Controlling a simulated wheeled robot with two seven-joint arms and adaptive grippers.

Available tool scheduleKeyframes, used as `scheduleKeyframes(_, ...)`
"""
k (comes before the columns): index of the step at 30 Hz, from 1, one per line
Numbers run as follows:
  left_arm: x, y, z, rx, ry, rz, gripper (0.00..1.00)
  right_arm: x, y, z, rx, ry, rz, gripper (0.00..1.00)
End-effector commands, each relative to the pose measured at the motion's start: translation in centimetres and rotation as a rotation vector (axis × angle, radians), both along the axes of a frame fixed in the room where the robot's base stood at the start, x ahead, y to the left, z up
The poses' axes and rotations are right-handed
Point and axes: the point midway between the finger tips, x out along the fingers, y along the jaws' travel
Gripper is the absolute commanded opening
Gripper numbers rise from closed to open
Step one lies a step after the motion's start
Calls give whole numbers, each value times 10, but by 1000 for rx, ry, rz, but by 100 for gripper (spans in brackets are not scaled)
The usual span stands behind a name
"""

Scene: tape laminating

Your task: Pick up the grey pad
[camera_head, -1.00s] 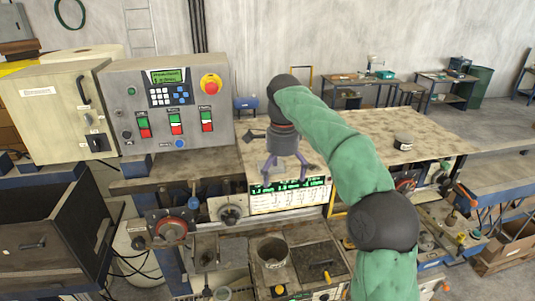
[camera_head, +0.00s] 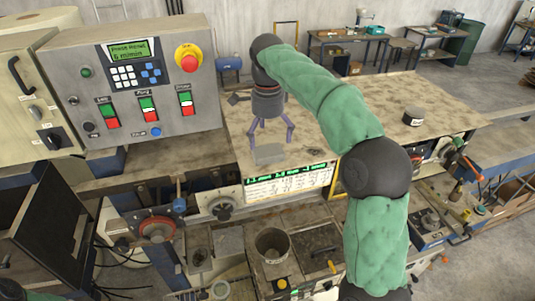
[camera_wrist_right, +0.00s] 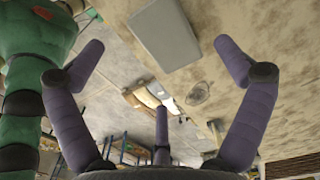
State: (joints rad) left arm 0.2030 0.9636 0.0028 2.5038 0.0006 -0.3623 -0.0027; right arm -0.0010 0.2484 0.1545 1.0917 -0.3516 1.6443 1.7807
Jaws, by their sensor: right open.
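The grey pad (camera_head: 269,154) lies flat on the worn tabletop, near its front edge above the lit display. My right gripper (camera_head: 270,131) points down just behind and above the pad in the head view, its purple fingers spread and empty. In the right wrist view the pad (camera_wrist_right: 165,34) is a plain grey rectangle lying beyond the open fingers of my right gripper (camera_wrist_right: 160,68), apart from them. My left gripper is out of view.
A dark round container (camera_head: 413,117) stands on the right part of the tabletop (camera_head: 370,105). The control box (camera_head: 140,85) with a red button rises at the left. A metal pot (camera_head: 272,245) stands on the lower bench in front.

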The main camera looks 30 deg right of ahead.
Motion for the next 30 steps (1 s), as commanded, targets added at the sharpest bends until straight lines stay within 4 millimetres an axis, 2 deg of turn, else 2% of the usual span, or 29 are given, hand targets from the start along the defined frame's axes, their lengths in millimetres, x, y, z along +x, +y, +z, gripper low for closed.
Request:
scheduleKeyframes(7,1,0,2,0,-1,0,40,-2,-1,-16,0,0,-1,100)
scheduleKeyframes(16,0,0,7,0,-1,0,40,-5,-2,-54,-1,0,-1,100)
scheduleKeyframes(25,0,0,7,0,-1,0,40,-4,-2,-59,-1,-1,0,100)
scheduleKeyframes(26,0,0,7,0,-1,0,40,-4,-2,-59,-1,-1,0,94)
scheduleKeyframes(30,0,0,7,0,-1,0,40,-4,-2,-59,-1,-1,0,55)
